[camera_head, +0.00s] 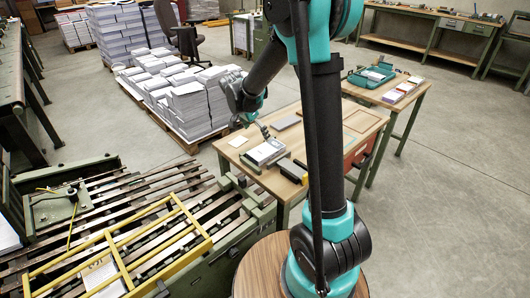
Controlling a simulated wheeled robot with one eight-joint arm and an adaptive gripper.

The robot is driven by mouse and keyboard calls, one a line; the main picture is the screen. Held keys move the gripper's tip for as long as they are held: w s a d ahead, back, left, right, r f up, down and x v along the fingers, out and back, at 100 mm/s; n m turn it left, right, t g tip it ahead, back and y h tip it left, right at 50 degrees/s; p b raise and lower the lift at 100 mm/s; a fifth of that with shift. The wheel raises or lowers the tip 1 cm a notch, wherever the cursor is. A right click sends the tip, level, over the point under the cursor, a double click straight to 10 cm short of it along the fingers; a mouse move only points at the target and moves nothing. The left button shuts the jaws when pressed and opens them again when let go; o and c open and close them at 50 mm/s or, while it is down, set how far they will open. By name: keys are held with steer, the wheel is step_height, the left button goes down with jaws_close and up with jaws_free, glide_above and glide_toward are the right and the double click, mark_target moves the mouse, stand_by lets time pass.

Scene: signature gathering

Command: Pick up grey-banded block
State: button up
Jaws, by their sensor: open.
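A pale, paper-like block (264,151) with a greyish patch on top lies on the wooden worktable (231,155) in the head view. It is the likeliest grey-banded block, but the band is too small to make out clearly. My gripper (266,133) hangs from the end of my teal and black arm, just above and behind this block. It is open, with nothing visible between its fingers. I cannot tell whether the fingertips touch the block.
A flat grey piece (286,121) and a white sheet (238,141) lie beside the block. A dark tool (291,170) lies at the table's front edge. Paper stacks (190,105) on pallets stand behind. A slatted green machine (150,195) with a yellow frame (120,255) is at left.

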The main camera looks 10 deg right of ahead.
mark_target(266, 149)
steer(key=x, duration=1.1)
steer(key=shift+d+f, duration=0.2)
steer(key=shift+f, duration=0.05)
steer(key=c, duration=1.6)
